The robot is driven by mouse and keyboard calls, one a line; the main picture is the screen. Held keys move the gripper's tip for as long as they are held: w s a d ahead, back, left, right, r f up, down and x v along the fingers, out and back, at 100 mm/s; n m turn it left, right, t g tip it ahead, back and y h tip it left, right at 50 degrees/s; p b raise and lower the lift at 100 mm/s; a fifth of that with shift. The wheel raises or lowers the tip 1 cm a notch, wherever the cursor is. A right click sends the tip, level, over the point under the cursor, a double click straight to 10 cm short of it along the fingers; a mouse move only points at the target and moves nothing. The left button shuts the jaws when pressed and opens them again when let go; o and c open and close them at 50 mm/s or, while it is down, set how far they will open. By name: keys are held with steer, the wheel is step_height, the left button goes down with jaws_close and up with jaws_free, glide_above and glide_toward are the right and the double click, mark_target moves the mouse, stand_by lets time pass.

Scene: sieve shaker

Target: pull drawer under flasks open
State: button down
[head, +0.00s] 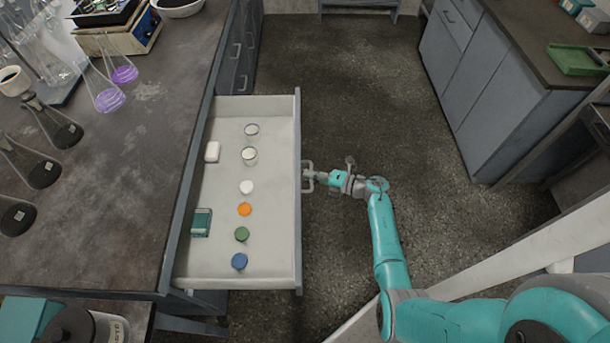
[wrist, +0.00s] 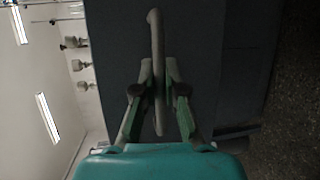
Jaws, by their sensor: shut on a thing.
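The drawer (head: 287,150) under the flask bench stands well out from the bench in the head view. It holds several small items. My gripper (head: 312,176) is at the middle of the drawer's front, shut on its handle (head: 307,185). In the wrist view the handle (wrist: 156,50) runs between the two fingers of my gripper (wrist: 158,98), in front of the dark drawer front (wrist: 205,60). Several flasks with dark contents, such as one flask (head: 35,165), and two flasks with purple liquid (head: 108,98) stand on the bench top above.
The drawer holds coloured caps, such as an orange one (head: 244,209), two glass jars, a white block (head: 212,151) and a green box (head: 201,222). The floor (head: 390,100) between the bench and the cabinets (head: 490,80) at right is clear.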

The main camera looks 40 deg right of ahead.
stand_by(0.3)
steer(key=c, duration=1.2)
jaws_free()
steer(key=v, duration=1.2)
